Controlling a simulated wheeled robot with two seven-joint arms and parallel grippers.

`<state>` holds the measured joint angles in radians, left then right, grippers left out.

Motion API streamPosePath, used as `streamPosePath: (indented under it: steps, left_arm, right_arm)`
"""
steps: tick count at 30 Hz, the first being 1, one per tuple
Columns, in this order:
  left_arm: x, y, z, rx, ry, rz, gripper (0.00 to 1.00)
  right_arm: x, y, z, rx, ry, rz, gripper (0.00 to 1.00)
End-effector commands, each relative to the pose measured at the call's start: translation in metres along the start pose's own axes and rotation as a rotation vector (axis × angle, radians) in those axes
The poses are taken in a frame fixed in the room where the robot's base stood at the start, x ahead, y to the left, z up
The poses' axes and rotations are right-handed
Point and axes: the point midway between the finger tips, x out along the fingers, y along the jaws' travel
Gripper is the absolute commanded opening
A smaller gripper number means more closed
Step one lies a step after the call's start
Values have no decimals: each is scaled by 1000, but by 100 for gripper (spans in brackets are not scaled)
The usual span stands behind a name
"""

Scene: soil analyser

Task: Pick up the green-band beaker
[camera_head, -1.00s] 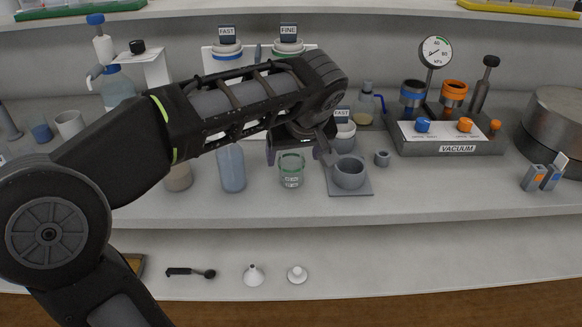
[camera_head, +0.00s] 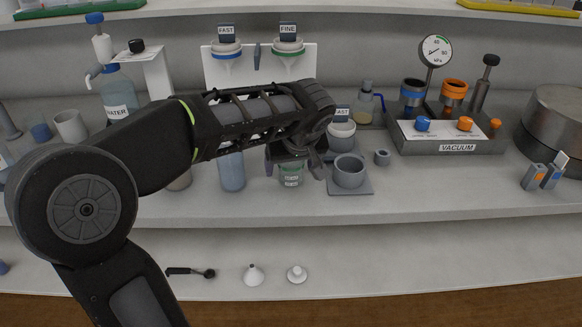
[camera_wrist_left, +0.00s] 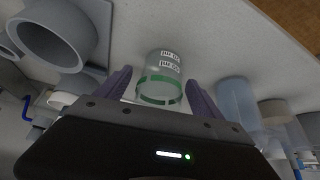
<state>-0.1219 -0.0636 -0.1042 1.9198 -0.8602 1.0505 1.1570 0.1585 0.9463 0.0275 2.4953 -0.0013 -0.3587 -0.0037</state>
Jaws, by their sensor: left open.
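The green-band beaker (camera_head: 291,176) is a small clear beaker standing on the bench, its upper part hidden by my left gripper in the head view. In the left wrist view the beaker (camera_wrist_left: 161,76) shows its green band and two white labels, and it sits between the two open fingers. My left gripper (camera_head: 293,172) is at the beaker from above and behind, with one finger (camera_wrist_left: 118,84) and the other (camera_wrist_left: 203,99) on either side. Gaps show between the fingers and the glass. My right gripper is not in view.
A grey cup on a square base (camera_head: 350,172) stands close right. The vacuum unit (camera_head: 450,136) is farther right.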

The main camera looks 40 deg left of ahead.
Motion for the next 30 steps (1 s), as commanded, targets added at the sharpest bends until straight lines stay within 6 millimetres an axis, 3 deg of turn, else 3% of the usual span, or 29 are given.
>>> streamPosePath:
  steps: [15, 30]
  left_arm:
    - [-1, 0, 0, 0, 1, 1, 77]
    - [-1, 0, 0, 0, 1, 1, 36]
  right_arm:
    - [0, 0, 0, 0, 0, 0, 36]
    - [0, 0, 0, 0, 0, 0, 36]
